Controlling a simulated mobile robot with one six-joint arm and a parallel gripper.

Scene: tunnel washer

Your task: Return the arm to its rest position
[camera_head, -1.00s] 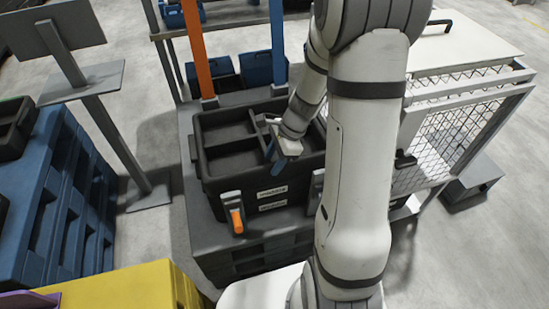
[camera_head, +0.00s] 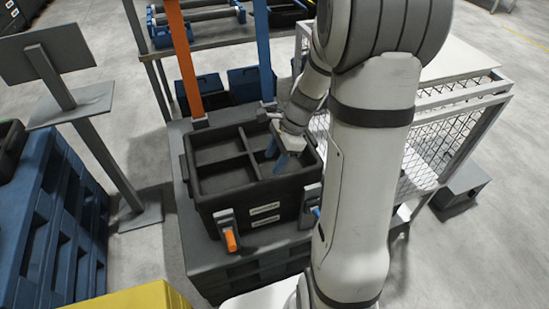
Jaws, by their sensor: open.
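My arm rises from the lower right of the head view and bends over at the top. My gripper (camera_head: 281,158) points down over the right side of a black divided bin (camera_head: 262,195). Its blue fingers are apart, with nothing visible between them. I cannot tell whether the fingertips are inside the bin's right compartment or just above it. The compartments I can see look empty. My arm hides part of the bin's right side.
The bin stands on a grey platform (camera_head: 205,262). An orange post (camera_head: 184,60) and a blue post (camera_head: 263,50) rise behind it. A mesh cage (camera_head: 450,135) is at right, a sign stand (camera_head: 95,140) and blue pallets (camera_head: 50,215) at left, and a yellow box (camera_head: 140,298) at lower left.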

